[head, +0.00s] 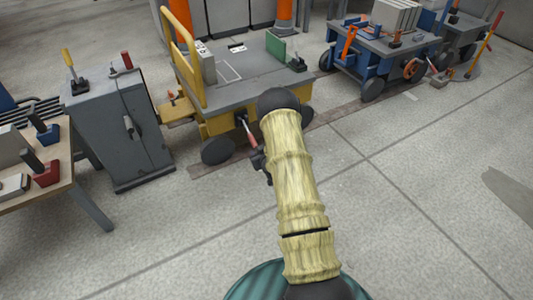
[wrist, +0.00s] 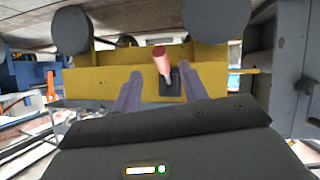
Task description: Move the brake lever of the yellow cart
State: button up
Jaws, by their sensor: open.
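The yellow cart (head: 222,121) stands at the top centre of the head view, with a grey deck and a yellow push bar. Its brake lever (head: 249,133) has a red grip and sits low on the near side. In the wrist view the lever (wrist: 161,58) rises from a small black plate on the yellow side panel (wrist: 110,80). My gripper (wrist: 160,76) is open, one finger on each side of the lever in the picture. I cannot tell whether a finger touches it. In the head view my gripper (head: 262,162) is dark and partly hidden by my arm.
A grey cabinet (head: 120,130) with levers on top stands left of the cart. A workbench (head: 50,190) with red and blue items is at the far left. A blue cart (head: 385,50) stands to the right. The floor (head: 420,190) at right is mostly clear.

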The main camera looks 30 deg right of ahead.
jog(key=d+p+v, duration=0.1)
jog(key=p+v, duration=0.2)
jog(key=v, duration=0.5)
jog(key=shift+s+a+r+p, duration=0.2)
jog(key=shift+s+a+p, duration=0.15)
jog(key=shift+a, duration=0.15)
